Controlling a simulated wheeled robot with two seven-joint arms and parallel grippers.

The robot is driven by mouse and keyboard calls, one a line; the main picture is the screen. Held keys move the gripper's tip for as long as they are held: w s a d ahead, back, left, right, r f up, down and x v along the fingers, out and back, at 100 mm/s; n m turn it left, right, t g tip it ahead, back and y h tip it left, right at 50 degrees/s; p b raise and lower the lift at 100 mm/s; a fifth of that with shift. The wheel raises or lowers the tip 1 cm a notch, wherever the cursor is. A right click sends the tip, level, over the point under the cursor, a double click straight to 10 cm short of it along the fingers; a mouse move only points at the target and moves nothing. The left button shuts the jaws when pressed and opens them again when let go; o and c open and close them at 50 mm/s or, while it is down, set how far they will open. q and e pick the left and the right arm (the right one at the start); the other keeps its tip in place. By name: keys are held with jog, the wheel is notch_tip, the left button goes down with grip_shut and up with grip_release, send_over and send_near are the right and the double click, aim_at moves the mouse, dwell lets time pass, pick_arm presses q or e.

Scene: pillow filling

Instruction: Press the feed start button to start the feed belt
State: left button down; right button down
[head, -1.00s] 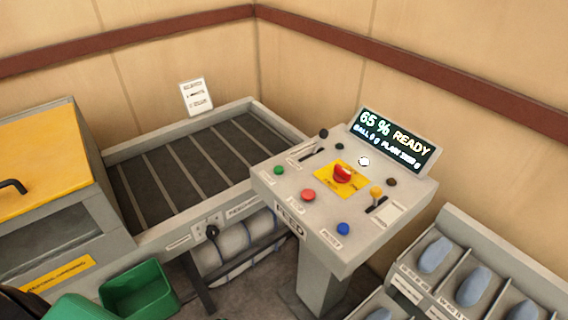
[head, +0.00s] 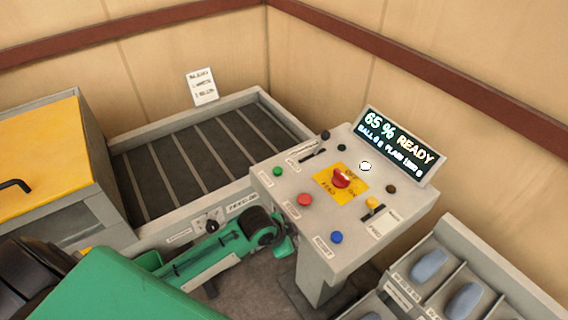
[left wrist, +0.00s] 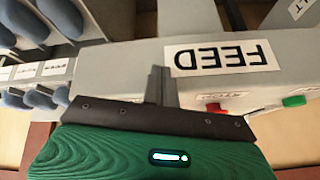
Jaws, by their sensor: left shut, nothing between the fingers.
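The feed console (head: 315,225) stands at the centre right of the head view. Its sloping top carries a green button (head: 277,171), a red button (head: 305,199), a blue button (head: 336,237) and a red knob on a yellow plate (head: 341,179). My left gripper (left wrist: 158,72) is shut and empty, close to the console front by the FEED label (left wrist: 222,57). In the left wrist view, the green button (left wrist: 294,100) and red button (left wrist: 213,107) are to the right of the fingers, apart from them. The small button labels are unreadable. My right gripper is out of view.
The slatted feed belt (head: 200,155) lies behind and left of the console. A yellow-lidded machine (head: 40,150) is at left. The display (head: 398,145) reads 65 % READY. A bin rack with blue-grey pieces (head: 450,265) stands at right, close to the console.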

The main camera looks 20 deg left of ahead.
aim_at(276, 170)
pick_arm(q)
jog(key=shift+m, duration=0.6)
jog(key=r, duration=0.2)
jog(key=d+r, duration=0.1)
jog(key=r, duration=0.1)
jog(key=shift+w+d+r, duration=0.1)
jog(key=shift+d+r, duration=0.1)
jog(key=shift+r, duration=0.1)
jog(key=w+a+r+m, duration=0.1)
jog(key=w+a, duration=0.1)
jog(key=w, duration=0.1)
jog(key=w+a+r, duration=0.1)
jog(key=w, duration=0.3)
jog(key=w+a+m, duration=0.1)
jog(key=w+a, duration=0.1)
jog(key=w, duration=0.2)
jog(key=shift+a+r+m, duration=0.3)
jog(key=shift+r, duration=0.1)
jog(key=w+a+r+t, duration=0.1)
jog(key=w+a+r, duration=0.6)
jog(key=w+a, duration=0.2)
jog(key=shift+a+r+m+t, duration=0.15)
jog(key=shift+a+m+t, duration=0.15)
jog(key=shift+a, duration=0.75)
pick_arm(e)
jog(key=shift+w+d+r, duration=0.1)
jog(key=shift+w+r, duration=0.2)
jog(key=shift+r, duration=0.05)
pick_arm(q)
jog(key=shift+w, duration=0.1)
